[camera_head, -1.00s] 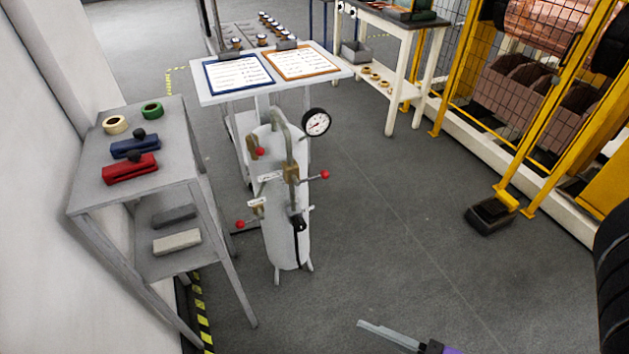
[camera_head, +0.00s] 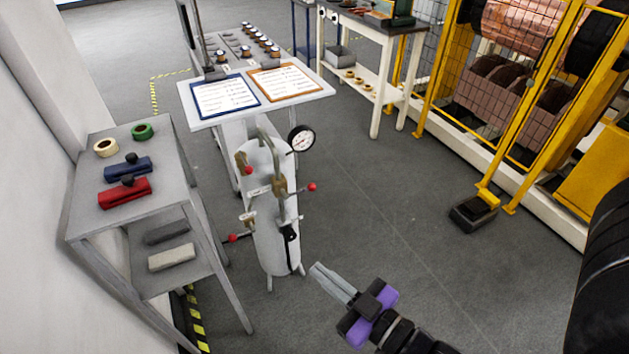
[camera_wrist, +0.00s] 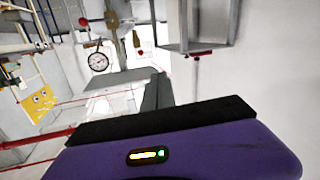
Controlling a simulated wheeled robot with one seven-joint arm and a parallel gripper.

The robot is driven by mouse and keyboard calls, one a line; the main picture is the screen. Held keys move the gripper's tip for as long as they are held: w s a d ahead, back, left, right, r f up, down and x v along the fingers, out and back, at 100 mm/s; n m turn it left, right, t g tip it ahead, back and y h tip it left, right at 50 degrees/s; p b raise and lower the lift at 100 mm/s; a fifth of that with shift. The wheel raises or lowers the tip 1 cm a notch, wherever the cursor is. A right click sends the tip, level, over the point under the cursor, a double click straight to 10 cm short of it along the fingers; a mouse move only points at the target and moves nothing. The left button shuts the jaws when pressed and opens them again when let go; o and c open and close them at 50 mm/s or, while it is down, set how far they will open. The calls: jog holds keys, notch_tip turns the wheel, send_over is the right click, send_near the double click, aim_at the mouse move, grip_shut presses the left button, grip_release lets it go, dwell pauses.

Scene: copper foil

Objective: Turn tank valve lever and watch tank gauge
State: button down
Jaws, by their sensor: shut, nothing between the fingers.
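A white upright tank (camera_head: 277,235) stands on short legs on the floor near the middle of the head view. Several valve levers with red knobs stick out from its fittings: one at the right (camera_head: 311,187), one at the upper left (camera_head: 248,170) and one at the lower left (camera_head: 233,238). A round white-faced gauge (camera_head: 301,139) sits at the tank's top right; it also shows in the wrist view (camera_wrist: 98,61). Its needle is too small to read exactly. My gripper (camera_head: 317,270) is shut and empty, just right of the tank's lower part, apart from the levers.
A grey shelf table (camera_head: 90,222) with red and blue tools and tape rolls stands close at left. A stand with two clipboards (camera_head: 226,97) is behind the tank. Yellow fencing (camera_head: 440,70) and a black pedal box (camera_head: 474,212) are at right. The floor between is open.

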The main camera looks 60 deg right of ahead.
jog(key=w+d+m+g+h+p, duration=0.15)
jog(key=w+d, duration=0.25)
jog(key=d, duration=0.4)
jog(key=w+d+m+h+p, duration=0.1)
jog(key=w+d+h+p, duration=0.25)
jog(key=d, duration=0.55)
jog(key=w+d+f+g, duration=0.1)
jog(key=d+f, duration=0.2)
jog(key=f, duration=0.2)
jog(key=shift+w+d+f, duration=0.2)
jog(key=shift+d+f, duration=0.15)
jog(key=shift+d, duration=0.05)
jog(key=shift+m, duration=0.25)
